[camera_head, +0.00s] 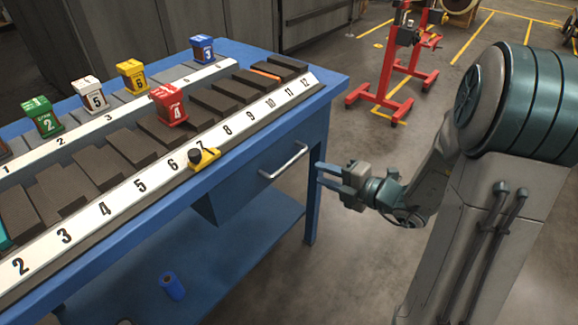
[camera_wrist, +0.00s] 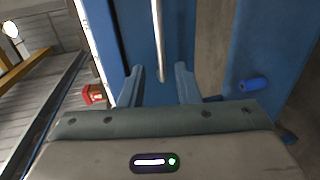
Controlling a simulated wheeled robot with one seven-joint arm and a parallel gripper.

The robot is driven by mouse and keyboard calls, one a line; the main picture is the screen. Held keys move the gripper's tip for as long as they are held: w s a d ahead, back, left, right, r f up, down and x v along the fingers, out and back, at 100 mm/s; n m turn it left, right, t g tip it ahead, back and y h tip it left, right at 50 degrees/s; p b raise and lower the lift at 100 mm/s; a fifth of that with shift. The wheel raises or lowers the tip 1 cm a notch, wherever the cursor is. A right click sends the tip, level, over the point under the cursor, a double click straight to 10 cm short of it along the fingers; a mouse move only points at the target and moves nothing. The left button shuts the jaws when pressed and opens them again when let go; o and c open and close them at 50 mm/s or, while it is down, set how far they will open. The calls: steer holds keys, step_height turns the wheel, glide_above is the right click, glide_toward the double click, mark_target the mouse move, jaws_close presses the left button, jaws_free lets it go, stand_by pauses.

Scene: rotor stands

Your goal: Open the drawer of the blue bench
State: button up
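The blue bench (camera_head: 318,110) stands at the left and middle of the head view. Its blue drawer (camera_head: 240,196) sits under the top and looks shut. The drawer's silver bar handle (camera_head: 285,162) also shows in the wrist view (camera_wrist: 158,40), running between the lines of my two fingers. My gripper (camera_head: 320,175) is open and empty, a short way right of the handle in the head view. In the wrist view its fingertips (camera_wrist: 158,76) are spread on either side of the handle's near end. Whether the fingers reach around the bar is unclear.
Several numbered blocks, one of them red (camera_head: 168,105), stand on the bench's numbered racks. A yellow piece with a black knob (camera_head: 203,158) sits at the front edge. A blue cylinder (camera_head: 172,286) is on the lower shelf. A red stand (camera_head: 392,75) is behind.

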mark_target(289, 161)
steer(key=b+x, duration=0.2)
steer(key=x, duration=0.9)
steer(key=shift+w+a, duration=0.15)
steer(key=shift+a, duration=0.25)
steer(key=shift+c, duration=0.3)
jaws_close()
